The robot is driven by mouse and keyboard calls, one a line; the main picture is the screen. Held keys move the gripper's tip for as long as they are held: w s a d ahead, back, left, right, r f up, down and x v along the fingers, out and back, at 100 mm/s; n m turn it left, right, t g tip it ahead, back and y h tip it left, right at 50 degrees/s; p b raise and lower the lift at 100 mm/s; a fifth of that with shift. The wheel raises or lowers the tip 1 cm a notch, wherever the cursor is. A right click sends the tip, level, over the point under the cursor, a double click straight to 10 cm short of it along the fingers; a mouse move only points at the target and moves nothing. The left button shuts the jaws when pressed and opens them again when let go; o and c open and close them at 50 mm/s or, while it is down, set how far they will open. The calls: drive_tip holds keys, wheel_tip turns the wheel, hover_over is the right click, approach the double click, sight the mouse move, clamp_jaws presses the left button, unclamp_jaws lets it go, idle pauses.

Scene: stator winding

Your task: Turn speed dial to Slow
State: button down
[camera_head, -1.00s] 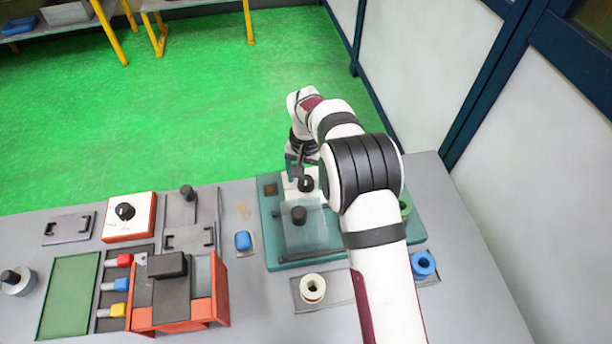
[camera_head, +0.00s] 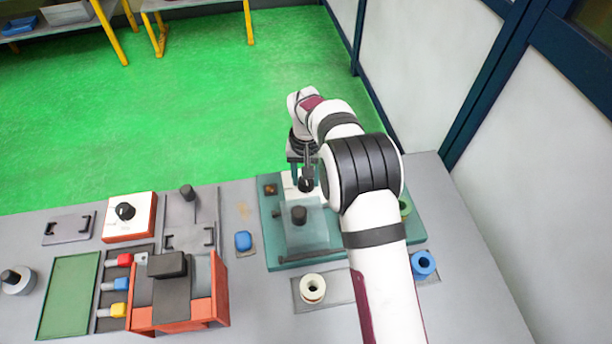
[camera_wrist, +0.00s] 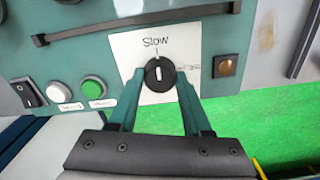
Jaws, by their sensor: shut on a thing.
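The speed dial is a round black knob (camera_wrist: 159,73) with a white pointer line, on a white label plate in the wrist view. The pointer is about vertical, in line with the word "Slow" above it; another, hard-to-read mark lies to its right. The knob also shows in the head view (camera_head: 305,184). My gripper (camera_wrist: 160,78) has its two green fingers on either side of the knob, shut on it. In the head view my gripper (camera_head: 304,174) is over the far side of the teal machine (camera_head: 272,222), partly hidden by my arm.
Next to the dial are a rocker switch (camera_wrist: 29,93), a white button (camera_wrist: 59,92), a green button (camera_wrist: 93,87) and an amber square (camera_wrist: 228,64). A dark handle bar (camera_wrist: 135,23) runs above. A clear cover with a black knob (camera_head: 299,215) lies nearer in the head view.

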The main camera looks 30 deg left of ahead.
drive_tip(key=shift+c, duration=1.7)
unclamp_jaws()
drive_tip(key=shift+r, duration=0.1)
wheel_tip(320, 180, up, 16)
drive_tip(key=shift+f, duration=0.2)
